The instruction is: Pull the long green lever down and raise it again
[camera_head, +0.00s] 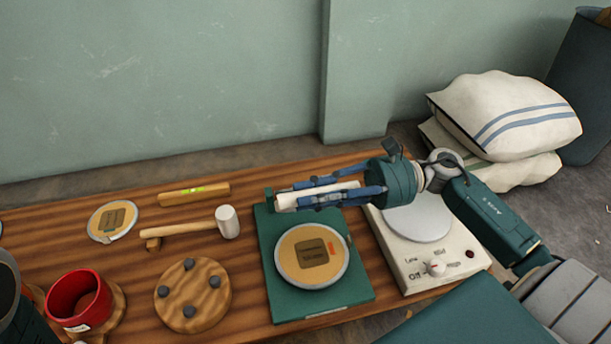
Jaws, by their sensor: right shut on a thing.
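My right gripper (288,198) reaches in from the right over the back of a green press-like stand (350,292). Its blue fingers are shut on a pale bar (322,191) that lies crosswise between them. A small green piece (268,198) shows just past the fingertips, at the stand's back left corner. The fingers and wrist hide much of the bar, so I cannot tell how it joins the stand or which part is the long green lever. A round tan disc (312,258) with a dark label lies on the stand.
A white hot plate (400,262) with a knob stands close on the right. A mallet (228,222), a level (195,194), a wooden disc with dark knobs (208,288) and a red cup (80,298) are on the wooden table to the left. Sacks (505,112) lie behind right.

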